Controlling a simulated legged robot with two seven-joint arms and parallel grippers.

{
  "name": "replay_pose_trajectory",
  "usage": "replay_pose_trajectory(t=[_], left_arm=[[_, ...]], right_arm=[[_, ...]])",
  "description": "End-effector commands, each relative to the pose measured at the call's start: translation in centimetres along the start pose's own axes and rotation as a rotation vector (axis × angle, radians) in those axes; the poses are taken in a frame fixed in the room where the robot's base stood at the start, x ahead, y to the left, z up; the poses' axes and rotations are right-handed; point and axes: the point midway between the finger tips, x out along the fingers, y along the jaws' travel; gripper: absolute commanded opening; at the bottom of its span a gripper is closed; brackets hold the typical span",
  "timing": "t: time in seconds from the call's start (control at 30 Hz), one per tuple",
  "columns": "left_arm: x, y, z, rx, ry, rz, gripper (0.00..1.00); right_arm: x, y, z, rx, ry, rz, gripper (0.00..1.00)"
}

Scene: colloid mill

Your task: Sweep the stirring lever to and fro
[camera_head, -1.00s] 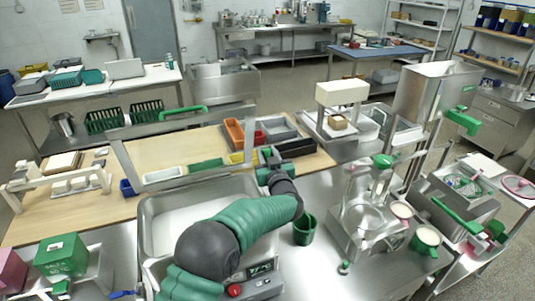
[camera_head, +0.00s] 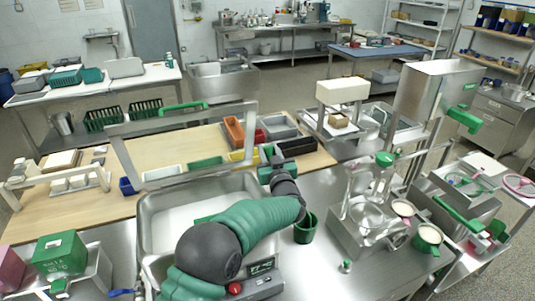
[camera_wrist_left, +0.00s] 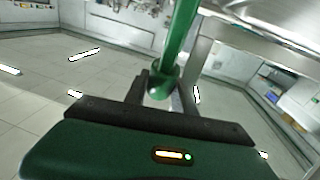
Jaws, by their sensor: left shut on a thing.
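In the left wrist view a green rod (camera_wrist_left: 181,38), which I take for the stirring lever, comes down from the top. Its lower end stands between the dark fingers of my left gripper (camera_wrist_left: 163,92), shut on it. In the head view my left gripper (camera_head: 270,156) is above the rear right corner of the steel basin (camera_head: 146,212). The lever between its fingers cannot be made out there. My forearm hides much of the basin. My right gripper is not in view.
A metal frame with a green handle (camera_head: 184,106) stands behind the basin. A black tray (camera_head: 297,146) lies close beside my left gripper. A green cup (camera_head: 305,229) and a steel and clear apparatus (camera_head: 368,216) stand to the right.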

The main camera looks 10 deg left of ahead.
Motion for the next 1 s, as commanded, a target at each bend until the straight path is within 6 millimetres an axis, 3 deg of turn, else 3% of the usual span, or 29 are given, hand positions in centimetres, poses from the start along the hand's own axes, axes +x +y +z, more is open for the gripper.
replay_pose_trajectory(t=[0.03,0.1,0.4,0.57,0.9,0.93,1.0], left_arm=[[-0.7,0.2,1.1,0.009,0.036,0.006,0.0],[-1.8,0.4,1.0,0.017,0.1,0.011,0.0],[-6.0,1.0,-0.1,0.053,0.357,0.025,0.0],[-7.1,1.1,-0.8,0.063,0.422,0.029,0.0],[-7.3,1.2,-1.2,0.065,0.431,0.03,0.0],[-7.3,1.2,-1.1,0.065,0.431,0.03,0.34],[-7.3,1.2,-1.2,0.065,0.431,0.03,0.43]], right_arm=[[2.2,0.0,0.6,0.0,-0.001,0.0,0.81],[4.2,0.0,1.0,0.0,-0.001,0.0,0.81],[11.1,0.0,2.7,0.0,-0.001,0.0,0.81],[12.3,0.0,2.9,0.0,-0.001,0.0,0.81],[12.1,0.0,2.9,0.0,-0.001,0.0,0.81],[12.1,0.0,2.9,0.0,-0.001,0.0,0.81],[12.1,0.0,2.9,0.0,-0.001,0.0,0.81]])
